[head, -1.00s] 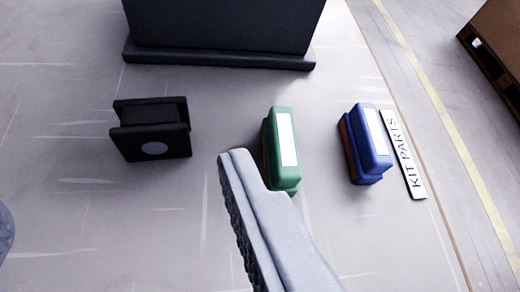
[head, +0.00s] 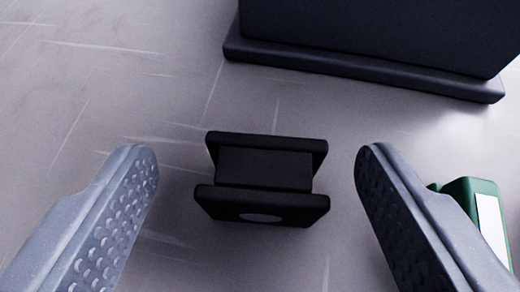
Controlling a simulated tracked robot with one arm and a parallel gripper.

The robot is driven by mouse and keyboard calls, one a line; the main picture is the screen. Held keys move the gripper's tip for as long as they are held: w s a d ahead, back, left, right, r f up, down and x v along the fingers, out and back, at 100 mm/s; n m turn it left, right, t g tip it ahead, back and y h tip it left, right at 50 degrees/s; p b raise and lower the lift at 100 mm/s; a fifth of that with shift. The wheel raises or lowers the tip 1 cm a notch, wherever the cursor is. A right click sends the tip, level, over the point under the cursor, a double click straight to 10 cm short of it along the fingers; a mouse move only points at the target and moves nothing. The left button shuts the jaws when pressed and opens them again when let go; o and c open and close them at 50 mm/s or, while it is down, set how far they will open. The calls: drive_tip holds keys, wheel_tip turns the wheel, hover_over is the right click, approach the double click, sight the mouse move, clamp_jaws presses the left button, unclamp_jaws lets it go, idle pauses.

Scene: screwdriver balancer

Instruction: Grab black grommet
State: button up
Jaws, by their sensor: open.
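The black grommet (head: 262,170) is a spool-like block with two flanges and a narrower middle. It sits on the grey table surface near the middle of the head view, with a light oval mark on its near flange. My gripper (head: 256,165) is open and empty. Its two grey, studded fingers show left and right of the grommet, with a gap between each finger and the grommet. How far the fingertips are above the table is hard to tell.
A green block with a white label (head: 482,215) stands right of the right finger, partly hidden by it. A large dark box with a base ledge (head: 360,70) stands behind, at upper right. The table left of the grommet is clear.

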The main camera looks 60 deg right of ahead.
drive_tip(key=c, duration=1)
drive_tip(key=shift+r, duration=0.1)
drive_tip(key=shift+c, duration=0.2)
